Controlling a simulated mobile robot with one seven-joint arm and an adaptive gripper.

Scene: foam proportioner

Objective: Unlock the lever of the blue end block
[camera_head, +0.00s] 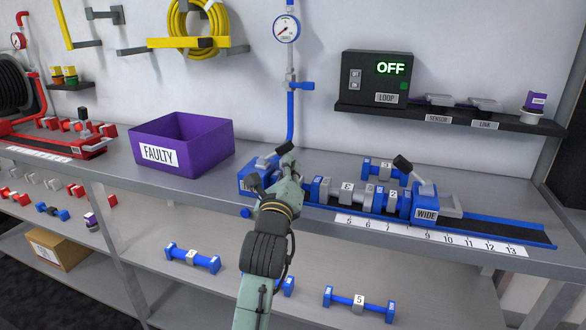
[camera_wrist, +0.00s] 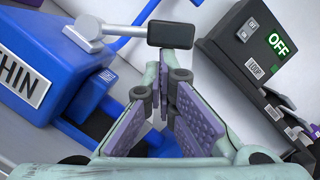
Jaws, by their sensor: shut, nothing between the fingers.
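The blue end block labelled THIN (camera_wrist: 50,75) fills the left of the wrist view. Its lever has a silver arm and a black handle (camera_wrist: 170,33), which shows just beyond my fingertips. In the head view this blue block (camera_head: 248,178) stands at the left end of the blue rail, partly hidden by my arm. My gripper (camera_head: 287,158) is beside it, and its purple-padded fingers (camera_wrist: 168,100) are shut and empty. I cannot tell whether they touch the handle. A second blue block labelled WIDE (camera_head: 427,205) has a raised lever with a black handle (camera_head: 402,164).
Blue and grey fittings (camera_head: 345,190) lie along the rail between the blocks. A vertical blue pipe (camera_head: 291,115) rises behind my gripper. A purple FAULTY bin (camera_head: 205,160) stands to the left. A shelf (camera_head: 450,119) holds a black box reading OFF (camera_head: 377,75).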

